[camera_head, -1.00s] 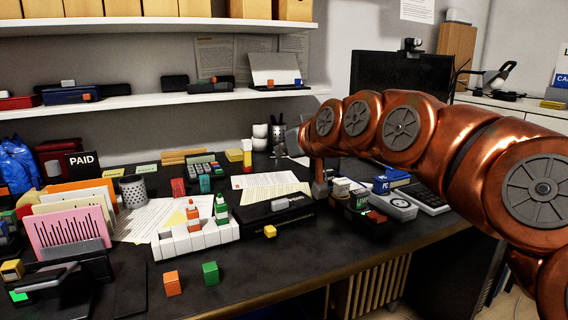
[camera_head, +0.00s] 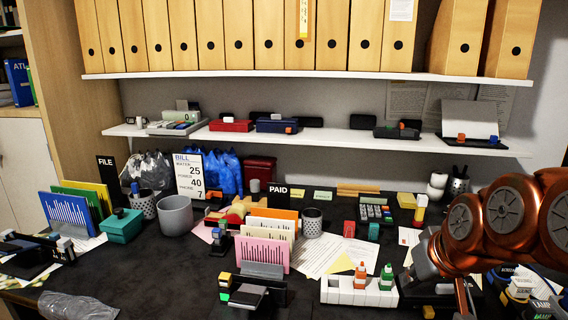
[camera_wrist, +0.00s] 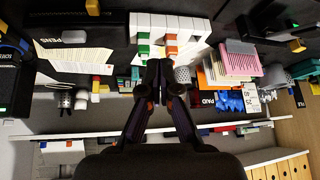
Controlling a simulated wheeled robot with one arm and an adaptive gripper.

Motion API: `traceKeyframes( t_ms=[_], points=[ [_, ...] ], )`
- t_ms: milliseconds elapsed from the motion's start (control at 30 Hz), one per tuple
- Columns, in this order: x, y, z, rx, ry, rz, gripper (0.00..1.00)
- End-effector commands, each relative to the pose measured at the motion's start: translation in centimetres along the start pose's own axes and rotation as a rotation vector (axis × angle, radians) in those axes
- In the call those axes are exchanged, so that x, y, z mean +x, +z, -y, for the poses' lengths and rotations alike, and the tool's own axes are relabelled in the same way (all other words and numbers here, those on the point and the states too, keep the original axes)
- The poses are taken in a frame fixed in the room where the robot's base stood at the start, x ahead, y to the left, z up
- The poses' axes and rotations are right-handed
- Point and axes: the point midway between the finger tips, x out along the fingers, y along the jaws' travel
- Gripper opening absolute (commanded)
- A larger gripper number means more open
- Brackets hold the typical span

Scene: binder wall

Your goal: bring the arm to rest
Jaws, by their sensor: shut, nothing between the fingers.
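My copper-coloured arm (camera_head: 503,215) is at the lower right of the head view, bent downward over the desk. Its lower end runs out at the bottom edge, so the fingertips cannot be made out there. In the wrist view my gripper (camera_wrist: 159,75) is shut and empty, its dark fingers together. The wrist picture is upside down. The fingertips appear beside a white block rack (camera_wrist: 168,33) with green and orange pieces, which also shows in the head view (camera_head: 352,291). I cannot tell how high above the desk they are.
The dark desk (camera_head: 150,270) is crowded. A pink file (camera_head: 262,252), mesh cups (camera_head: 312,222) and a grey bin (camera_head: 174,214) stand left of my arm. A white shelf (camera_head: 345,139) and a row of binders (camera_head: 213,38) are above the desk.

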Motion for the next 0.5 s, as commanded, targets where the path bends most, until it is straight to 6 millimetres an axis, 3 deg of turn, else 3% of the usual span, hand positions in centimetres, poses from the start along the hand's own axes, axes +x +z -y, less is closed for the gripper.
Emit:
traceKeyframes(
  t_ms=[33, 500],
  points=[
    [-1.6, 0.2, 0.8, -0.004, -0.003, 0.043, 0.0],
    [-8.8, 8.3, 5.2, 0.013, 0.01, 0.419, 0.0]
  ],
)
